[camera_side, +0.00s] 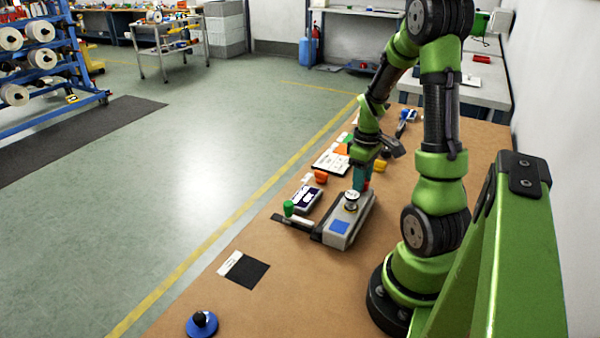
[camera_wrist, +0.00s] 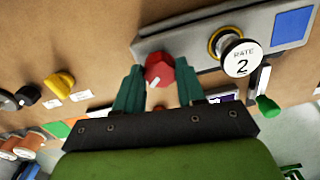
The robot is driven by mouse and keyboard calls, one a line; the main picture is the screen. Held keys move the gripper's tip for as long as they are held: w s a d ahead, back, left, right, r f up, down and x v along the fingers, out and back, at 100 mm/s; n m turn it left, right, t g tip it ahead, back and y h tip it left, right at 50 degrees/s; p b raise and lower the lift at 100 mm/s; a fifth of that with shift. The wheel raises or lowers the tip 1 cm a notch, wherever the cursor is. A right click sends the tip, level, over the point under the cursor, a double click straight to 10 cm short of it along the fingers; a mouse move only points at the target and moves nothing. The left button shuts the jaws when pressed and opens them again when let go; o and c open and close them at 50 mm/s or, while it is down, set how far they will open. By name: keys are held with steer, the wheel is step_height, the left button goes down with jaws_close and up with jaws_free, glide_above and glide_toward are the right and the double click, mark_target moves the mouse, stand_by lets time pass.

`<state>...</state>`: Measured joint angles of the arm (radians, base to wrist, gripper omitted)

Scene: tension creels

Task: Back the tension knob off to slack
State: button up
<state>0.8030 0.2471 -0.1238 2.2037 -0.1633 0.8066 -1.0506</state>
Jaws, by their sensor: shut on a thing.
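The red knob (camera_wrist: 159,70) sits at one end of the grey tension unit (camera_wrist: 190,42). My gripper (camera_wrist: 160,78) has its two teal fingers on either side of the knob, shut on it. In the side view, my gripper (camera_side: 362,182) reaches down to the far end of the unit (camera_side: 338,238), and a bit of red shows beside the fingers. A white dial reading "RATE 2" (camera_wrist: 241,57) stands on the unit, ringed in yellow. The unit also carries a blue square (camera_wrist: 293,24). The knob's pointer or scale cannot be made out.
A yellow knob (camera_wrist: 61,83) and a black knob (camera_wrist: 28,95) stand farther along the bench.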

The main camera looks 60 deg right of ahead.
steer(key=shift+n, duration=0.6)
steer(key=o, duration=1)
steer(key=shift+o, duration=0.2)
steer(key=shift+r, duration=0.15)
step_height(320, 180, up, 17)
steer(key=shift+f, duration=0.2)
